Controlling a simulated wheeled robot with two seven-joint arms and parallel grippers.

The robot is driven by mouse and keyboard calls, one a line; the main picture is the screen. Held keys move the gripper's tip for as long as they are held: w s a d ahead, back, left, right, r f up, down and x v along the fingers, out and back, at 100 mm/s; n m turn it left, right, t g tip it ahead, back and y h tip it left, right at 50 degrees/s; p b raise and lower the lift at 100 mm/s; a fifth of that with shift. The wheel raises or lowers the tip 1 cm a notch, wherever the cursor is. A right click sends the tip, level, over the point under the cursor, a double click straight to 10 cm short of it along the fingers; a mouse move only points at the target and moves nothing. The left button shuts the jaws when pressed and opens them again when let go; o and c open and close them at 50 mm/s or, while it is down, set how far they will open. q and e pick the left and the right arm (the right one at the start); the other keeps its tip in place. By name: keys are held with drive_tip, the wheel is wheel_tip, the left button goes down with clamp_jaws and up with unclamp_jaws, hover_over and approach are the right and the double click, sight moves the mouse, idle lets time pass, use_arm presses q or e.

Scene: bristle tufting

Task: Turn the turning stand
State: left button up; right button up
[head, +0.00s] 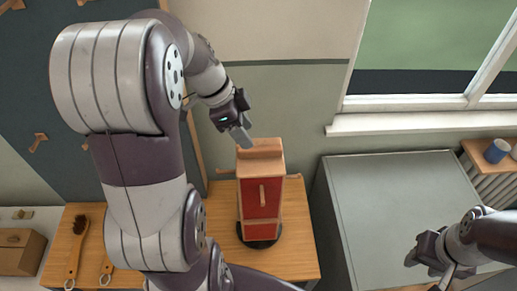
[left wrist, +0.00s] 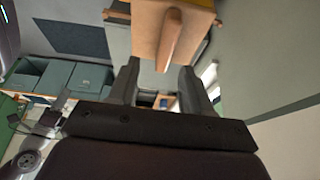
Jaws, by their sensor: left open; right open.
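The turning stand is a dark round base (head: 276,238) on the wooden table. On it stands an upright block (head: 250,212) with red faces and pale wood edges, with wooden pegs on its front and at its sides. My left gripper (head: 243,136) is just above the block's top left in the head view, apart from it as far as I can see. In the left wrist view its fingers (left wrist: 160,78) are open, and a wooden peg (left wrist: 170,38) on a wooden face appears between the tips. Whether the peg is between them in depth, I cannot tell. My right gripper (head: 428,268) is open and empty at lower right.
A brush (head: 76,250) and another wooden-handled tool (head: 106,268) lie on the table's left. A grey-topped cabinet (head: 395,200) stands right of the table. A blue cup (head: 496,151) sits on a shelf at far right. My left arm hides the table's middle left.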

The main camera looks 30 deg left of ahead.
sight(258, 148)
use_arm(q)
drive_tip(key=b+x, duration=0.2)
drive_tip(key=x, duration=0.3)
drive_tip(key=shift+a+f+b, duration=0.1)
drive_tip(key=shift+f+b, duration=0.1)
drive_tip(key=shift+b, duration=0.15)
drive_tip(key=shift+w+d+f+p, duration=0.15)
drive_tip(key=shift+w+f+p, duration=0.25)
drive_tip(key=shift+w, duration=0.15)
drive_tip(key=shift+w+d+f+p, duration=0.15)
drive_tip(key=shift+w+f+p, duration=0.25)
drive_tip(key=shift+w, duration=0.2)
drive_tip(key=shift+f, duration=0.25)
drive_tip(key=shift+s+d+r, duration=0.1)
drive_tip(key=shift+s+d, duration=0.05)
drive_tip(key=shift+s, duration=0.55)
drive_tip(key=shift+w, duration=0.1)
drive_tip(key=c, duration=0.5)
drive_tip(key=shift+w, duration=0.1)
clamp_jaws()
use_arm(e)
drive_tip(key=f, duration=0.1)
drive_tip(key=w+f, duration=0.1)
drive_tip(key=f, duration=0.1)
drive_tip(key=shift+a+f, duration=0.15)
drive_tip(key=shift+f, duration=0.15)
